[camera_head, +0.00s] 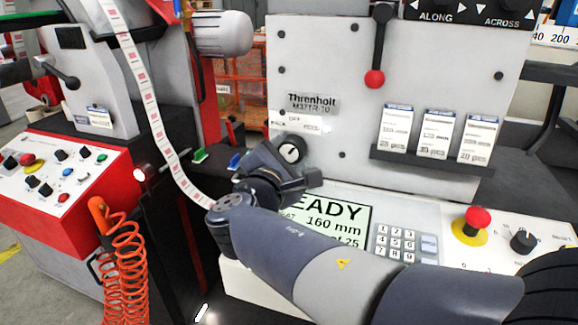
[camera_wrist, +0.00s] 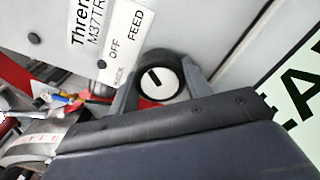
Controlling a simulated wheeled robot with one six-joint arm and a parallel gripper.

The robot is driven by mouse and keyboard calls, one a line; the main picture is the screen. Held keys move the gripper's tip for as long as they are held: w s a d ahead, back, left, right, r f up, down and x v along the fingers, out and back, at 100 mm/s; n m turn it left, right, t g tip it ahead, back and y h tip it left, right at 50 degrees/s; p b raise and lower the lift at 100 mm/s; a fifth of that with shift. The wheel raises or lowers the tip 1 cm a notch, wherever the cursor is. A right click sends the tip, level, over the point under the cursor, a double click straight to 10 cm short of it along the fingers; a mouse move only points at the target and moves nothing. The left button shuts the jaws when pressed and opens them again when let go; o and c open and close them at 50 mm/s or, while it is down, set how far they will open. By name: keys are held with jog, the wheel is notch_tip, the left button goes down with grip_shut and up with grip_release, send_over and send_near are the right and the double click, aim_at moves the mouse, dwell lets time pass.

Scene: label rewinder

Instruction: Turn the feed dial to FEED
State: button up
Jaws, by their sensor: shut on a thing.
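The feed dial (camera_head: 291,150) is a round knob with a white face and black rim on the grey machine front, below its label plate. In the wrist view, the dial (camera_wrist: 171,88) sits between the fingers of my gripper (camera_wrist: 160,82), which is shut on it. Its black mark slants to the upper left, roughly between OFF and FEED; the exact setting is hard to tell. The label plate (camera_wrist: 124,38) shows OFF and FEED, plus a third word that is partly hidden. In the head view my gripper (camera_head: 290,163) reaches the dial from below, covering its lower edge.
Below the dial is a display (camera_head: 345,212) reading READY, partly behind my arm, with a keypad (camera_head: 396,243). A red stop button (camera_head: 478,218) is at the right. A red-knobbed lever (camera_head: 375,78) hangs above. A label strip (camera_head: 150,105) runs down on the left.

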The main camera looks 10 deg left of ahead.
jog(key=shift+m+b, duration=0.4)
jog(key=shift+m, duration=0.1)
jog(key=o, duration=1)
jog(key=s, duration=0.7)
jog(key=s+a, duration=0.1)
jog(key=s, duration=0.2)
jog(key=shift+s+p, duration=0.4)
